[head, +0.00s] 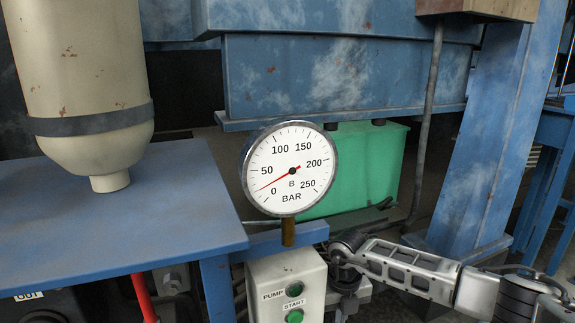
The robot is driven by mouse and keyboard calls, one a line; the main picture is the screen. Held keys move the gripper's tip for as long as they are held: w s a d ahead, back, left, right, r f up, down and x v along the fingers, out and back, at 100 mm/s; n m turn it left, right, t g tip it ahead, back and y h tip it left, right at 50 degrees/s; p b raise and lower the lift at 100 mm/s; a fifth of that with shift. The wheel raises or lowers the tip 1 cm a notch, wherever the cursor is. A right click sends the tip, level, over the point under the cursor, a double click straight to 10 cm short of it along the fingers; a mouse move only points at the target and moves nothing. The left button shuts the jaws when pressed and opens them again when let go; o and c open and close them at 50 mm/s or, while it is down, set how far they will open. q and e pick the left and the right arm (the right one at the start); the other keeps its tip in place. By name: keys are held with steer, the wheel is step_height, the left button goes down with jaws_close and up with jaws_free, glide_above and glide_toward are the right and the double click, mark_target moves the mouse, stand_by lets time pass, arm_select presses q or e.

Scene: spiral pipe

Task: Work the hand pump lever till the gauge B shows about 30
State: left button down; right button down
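Gauge B (290,168) is a round white dial marked BAR with a metal rim, upright on a brass stem. My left gripper is not in view.
A pale box (286,284) marked PUMP and START has two green buttons. A green tank (362,165) stands behind the gauge. A blue column (478,140) and thin pipe (427,125) stand at right.

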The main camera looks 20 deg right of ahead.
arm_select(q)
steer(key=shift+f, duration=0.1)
arm_select(e)
steer(key=shift+f, duration=0.2)
stand_by(0.4)
